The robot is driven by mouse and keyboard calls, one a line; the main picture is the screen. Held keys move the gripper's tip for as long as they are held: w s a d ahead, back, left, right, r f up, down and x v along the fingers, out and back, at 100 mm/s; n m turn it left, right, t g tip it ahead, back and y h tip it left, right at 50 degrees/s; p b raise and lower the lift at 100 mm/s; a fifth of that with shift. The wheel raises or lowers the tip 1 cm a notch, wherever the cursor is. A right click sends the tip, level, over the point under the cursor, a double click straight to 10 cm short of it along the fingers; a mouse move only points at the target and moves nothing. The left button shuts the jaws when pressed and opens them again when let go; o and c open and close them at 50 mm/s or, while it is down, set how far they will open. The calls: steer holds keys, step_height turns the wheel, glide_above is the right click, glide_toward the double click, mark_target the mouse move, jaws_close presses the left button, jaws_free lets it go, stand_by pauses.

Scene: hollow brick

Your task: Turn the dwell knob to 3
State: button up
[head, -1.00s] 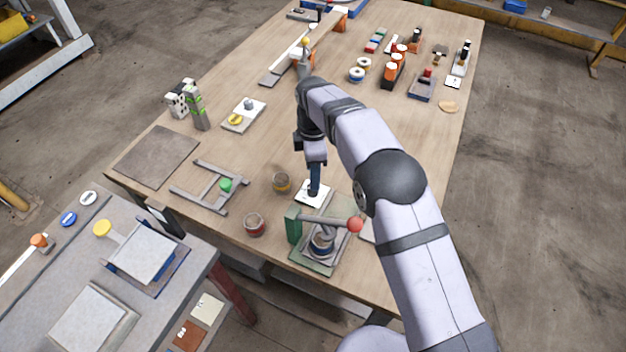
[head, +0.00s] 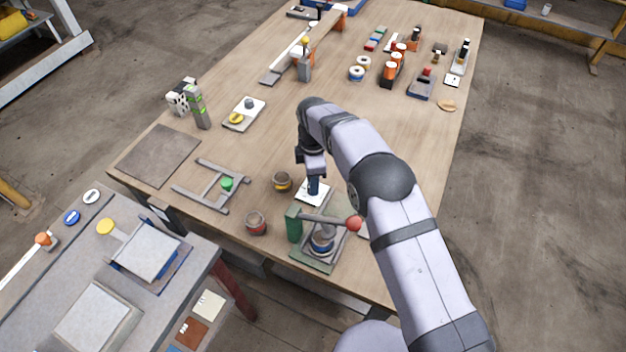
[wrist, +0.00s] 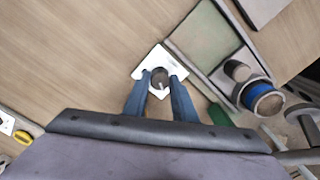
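The dwell knob (wrist: 160,75) is a small dark round knob with a light pointer mark on a white square plate (wrist: 155,58). The plate (head: 325,190) also shows in the head view, where my gripper (head: 313,187) stands over it and hides the knob. In the wrist view my gripper (wrist: 161,80) has its two blue fingers apart, one on each side of the knob. A slim gap seems to show between fingers and knob; contact is not clear. The scale markings on the plate are too small to read.
A press-like fixture (head: 322,240) with a red-ball lever (head: 354,223) stands close in front of the plate.

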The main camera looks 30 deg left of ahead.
steer(key=shift+m+b, duration=0.3)
steer(key=shift+m, duration=0.2)
steer(key=m+b, duration=0.1)
steer(key=m, duration=0.3)
steer(key=shift+m, duration=0.3)
steer(key=m+b, duration=0.1)
steer(key=m, duration=0.5)
steer(key=shift+m, duration=0.3)
steer(key=m, duration=0.6)
steer(key=shift+b, duration=0.3)
steer(key=m, duration=0.5)
steer(key=shift+m, duration=0.4)
steer(key=shift+a, duration=0.1)
steer(key=o, duration=1)
steer(key=shift+s, duration=0.1)
steer(key=shift+o, duration=0.2)
